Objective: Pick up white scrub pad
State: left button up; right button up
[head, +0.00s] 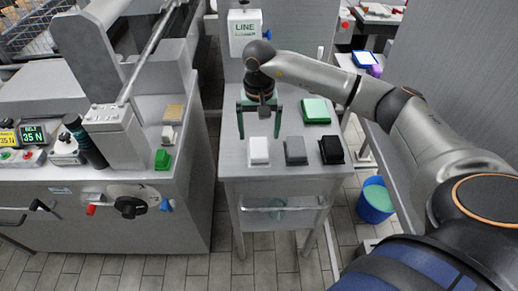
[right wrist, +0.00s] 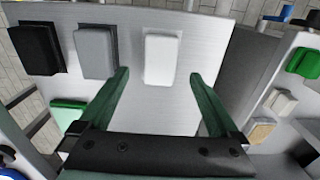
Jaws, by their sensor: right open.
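The white scrub pad (head: 258,151) lies on the grey metal table (head: 235,180) near its front edge, leftmost in a row of pads. My right gripper (head: 259,136) is above the table just behind the white pad, fingers pointing down. It is open and empty. In the right wrist view the white pad (right wrist: 160,60) shows whole, lying between and beyond the two green fingertips (right wrist: 158,76), with bare table on both sides. I cannot tell the exact height of the fingertips over it. My left gripper is not in view.
A grey pad (head: 295,151) and a black pad (head: 332,151) lie right of the white one; a green pad (head: 315,111) lies behind them. A machine bench stands left across a gap, with a small green block (head: 162,160). A blue bucket (head: 375,203) stands on the floor right.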

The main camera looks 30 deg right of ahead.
aim_at(259, 147)
notch_tip(259, 147, down, 6)
jog(key=shift+f, duration=0.25)
jog(key=c, duration=1.4)
notch_tip(259, 147, up, 10)
jog(key=shift+s+a+r+n+p, duration=0.8)
jog(key=shift+s+a+r+n, duration=0.3)
jog(key=shift+s+a, duration=0.7)
jog(key=shift+s+a+r+n+p, duration=0.8)
jog(key=shift+s+a+r+n, duration=0.35)
jog(key=shift+s+a, duration=0.6)
jog(key=shift+s+a+r+n+p, duration=0.9)
jog(key=shift+s+a+r, duration=0.5)
jog(key=shift+s, duration=0.6)
jog(key=shift+a+f, duration=0.15)
